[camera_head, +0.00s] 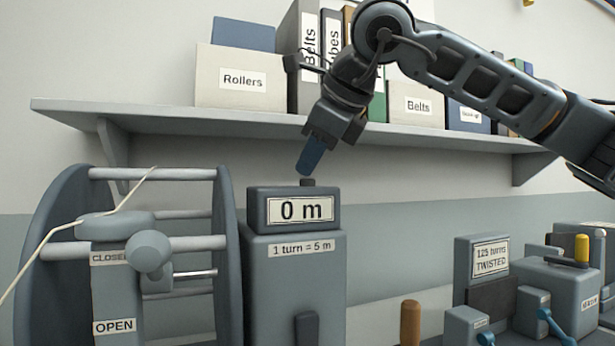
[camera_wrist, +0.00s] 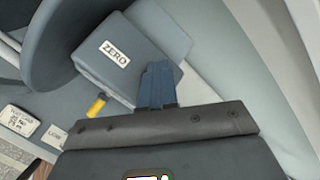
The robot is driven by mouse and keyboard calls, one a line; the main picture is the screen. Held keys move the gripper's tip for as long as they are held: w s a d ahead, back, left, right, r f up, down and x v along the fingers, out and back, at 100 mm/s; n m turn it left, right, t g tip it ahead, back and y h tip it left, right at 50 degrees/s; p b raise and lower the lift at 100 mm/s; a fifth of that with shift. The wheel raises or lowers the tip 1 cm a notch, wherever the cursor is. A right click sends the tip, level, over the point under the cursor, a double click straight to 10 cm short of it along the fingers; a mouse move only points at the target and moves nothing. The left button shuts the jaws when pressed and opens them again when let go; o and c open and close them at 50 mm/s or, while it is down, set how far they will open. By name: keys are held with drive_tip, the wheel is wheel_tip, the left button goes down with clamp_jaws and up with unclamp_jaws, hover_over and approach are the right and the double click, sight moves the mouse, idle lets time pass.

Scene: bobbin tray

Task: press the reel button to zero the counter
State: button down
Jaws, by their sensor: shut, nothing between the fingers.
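A small dark button (camera_head: 307,182) stands on top of the box. My gripper (camera_head: 304,173) is shut and empty, its blue fingers pointing down just above the button. I cannot tell whether the tips touch it. In the wrist view, my fingers (camera_wrist: 158,68) lie over the box top beside a "ZERO" label (camera_wrist: 115,53). The button is not visible there, apparently hidden by the fingers.
A large reel frame (camera_head: 228,260) with bars and a light cord stands close left of the counter. A shelf (camera_head: 200,118) with boxes and binders runs behind my arm. Grey devices (camera_head: 555,290) and a brown peg (camera_head: 410,322) stand to the right.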

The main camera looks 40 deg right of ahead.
drive_tip(key=shift+r, duration=0.8)
drive_tip(key=shift+r+p, duration=1.3)
drive_tip(key=shift+r, duration=1.2)
